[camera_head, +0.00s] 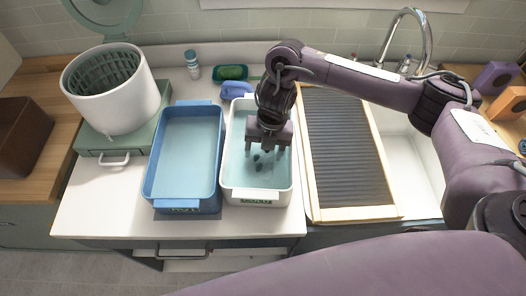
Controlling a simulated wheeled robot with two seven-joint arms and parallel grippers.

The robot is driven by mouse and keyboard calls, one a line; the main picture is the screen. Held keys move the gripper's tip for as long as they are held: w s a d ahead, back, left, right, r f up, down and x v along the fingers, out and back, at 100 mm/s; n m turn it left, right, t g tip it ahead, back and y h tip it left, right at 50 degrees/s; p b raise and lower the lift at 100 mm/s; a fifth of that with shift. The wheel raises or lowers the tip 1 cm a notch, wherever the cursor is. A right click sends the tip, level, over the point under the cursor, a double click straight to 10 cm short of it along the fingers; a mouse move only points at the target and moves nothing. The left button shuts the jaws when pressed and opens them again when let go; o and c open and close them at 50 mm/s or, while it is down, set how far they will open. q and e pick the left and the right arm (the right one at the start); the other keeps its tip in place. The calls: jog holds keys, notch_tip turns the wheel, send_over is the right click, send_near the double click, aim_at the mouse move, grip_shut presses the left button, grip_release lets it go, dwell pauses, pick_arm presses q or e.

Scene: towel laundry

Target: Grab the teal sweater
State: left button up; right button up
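I cannot clearly make out a teal sweater. The white tub (226,170) holds pale teal water, and several small dark patches (262,162) show in it; I cannot tell whether they are cloth or something else. My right gripper (267,150) points down over the white tub, its two fingers spread apart with nothing visible between them. I cannot tell whether the fingertips touch the water. My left gripper is out of view.
A blue tub (148,180) with water stands left of the white tub. A white drum with a basket (125,100), a bottle (192,66) and a blue brush (238,90) stand behind or left.

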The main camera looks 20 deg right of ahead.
jog(key=c, duration=1.1)
jog(key=shift+r, duration=0.15)
